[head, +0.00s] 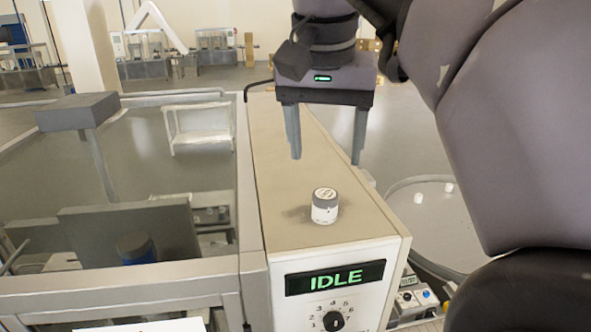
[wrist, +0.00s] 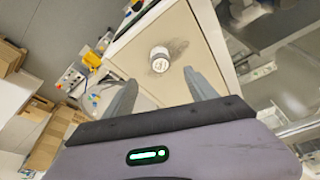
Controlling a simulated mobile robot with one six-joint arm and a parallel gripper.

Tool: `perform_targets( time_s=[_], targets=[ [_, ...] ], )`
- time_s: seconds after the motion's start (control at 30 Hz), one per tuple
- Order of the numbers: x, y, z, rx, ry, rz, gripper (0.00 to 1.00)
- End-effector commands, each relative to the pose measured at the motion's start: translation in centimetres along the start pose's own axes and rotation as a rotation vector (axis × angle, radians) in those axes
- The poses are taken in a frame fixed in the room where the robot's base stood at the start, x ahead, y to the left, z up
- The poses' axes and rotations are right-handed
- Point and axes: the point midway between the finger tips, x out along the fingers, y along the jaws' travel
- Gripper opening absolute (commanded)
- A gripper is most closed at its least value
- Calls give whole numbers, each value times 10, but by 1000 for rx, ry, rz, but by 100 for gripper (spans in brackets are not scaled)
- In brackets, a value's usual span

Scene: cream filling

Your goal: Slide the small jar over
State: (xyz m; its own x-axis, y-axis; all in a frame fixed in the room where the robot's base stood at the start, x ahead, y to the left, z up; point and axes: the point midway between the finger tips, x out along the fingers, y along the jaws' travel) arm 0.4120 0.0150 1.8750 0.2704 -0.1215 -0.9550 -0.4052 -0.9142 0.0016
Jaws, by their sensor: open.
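The small jar (head: 325,206) is white with a grey lid. It stands upright on the beige top of the machine box (head: 291,185), near its front edge above the IDLE display. My gripper (head: 326,160) is open and empty, above the box top and behind the jar in the head view. Its fingers point down and are apart from the jar. In the wrist view the jar (wrist: 159,59) shows beyond and between the two fingertips of my gripper (wrist: 160,82). Nothing hides the jar in either view.
A round grey turntable (head: 425,222) with small white jars (head: 418,198) on it lies to the right of the box, lower down. A glass-walled enclosure (head: 120,200) with a metal frame stands to the left. The box top around the jar is clear.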

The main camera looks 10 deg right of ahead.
Motion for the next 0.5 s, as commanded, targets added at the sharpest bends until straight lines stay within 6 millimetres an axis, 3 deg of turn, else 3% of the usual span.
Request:
perform_targets(
  time_s=[0.3, 0.5],
  targets=[
    [67, 0, 2, 1, -2, -1, 66],
    [102, 0, 1, 1, -1, -1, 66]
  ],
)
